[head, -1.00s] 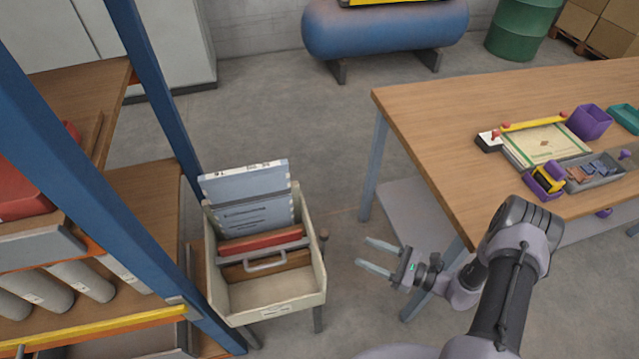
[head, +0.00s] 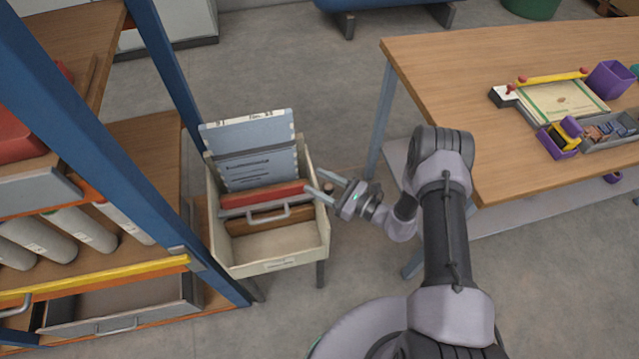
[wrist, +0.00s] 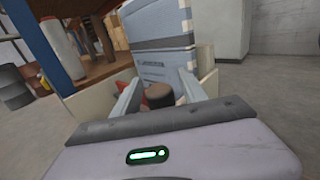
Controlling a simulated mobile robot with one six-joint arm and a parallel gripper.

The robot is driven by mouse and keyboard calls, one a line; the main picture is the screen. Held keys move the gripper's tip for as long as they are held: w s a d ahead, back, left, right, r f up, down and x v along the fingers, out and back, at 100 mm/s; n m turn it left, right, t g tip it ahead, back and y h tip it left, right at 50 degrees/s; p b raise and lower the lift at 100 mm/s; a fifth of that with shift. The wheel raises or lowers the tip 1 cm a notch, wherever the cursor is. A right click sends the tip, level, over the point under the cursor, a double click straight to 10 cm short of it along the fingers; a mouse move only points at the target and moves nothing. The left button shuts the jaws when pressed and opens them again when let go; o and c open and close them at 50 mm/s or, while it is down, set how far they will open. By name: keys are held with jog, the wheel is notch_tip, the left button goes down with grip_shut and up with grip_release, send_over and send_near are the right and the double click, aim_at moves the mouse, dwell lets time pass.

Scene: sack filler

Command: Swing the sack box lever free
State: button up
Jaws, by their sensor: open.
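The sack box (head: 270,262) is a cream open-topped bin on legs, left of centre in the head view. Its lever shows as a small dark brown knob (head: 329,187) at the box's right side, and as a brown cylinder (wrist: 187,92) in the wrist view. My gripper (head: 313,180) is open at the right rim of the box. The knob appears between the two fingers, closer to the right finger in the wrist view. I cannot tell whether a finger touches it. The rest of the lever is hidden.
Inside the box are a blue-grey panel (head: 255,165), a red item (head: 262,194) and a grey handle (head: 268,215). A blue-framed shelf (head: 165,85) stands close on the left. A wooden workbench (head: 450,80) stands on the right.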

grip_shut()
dwell(1.4)
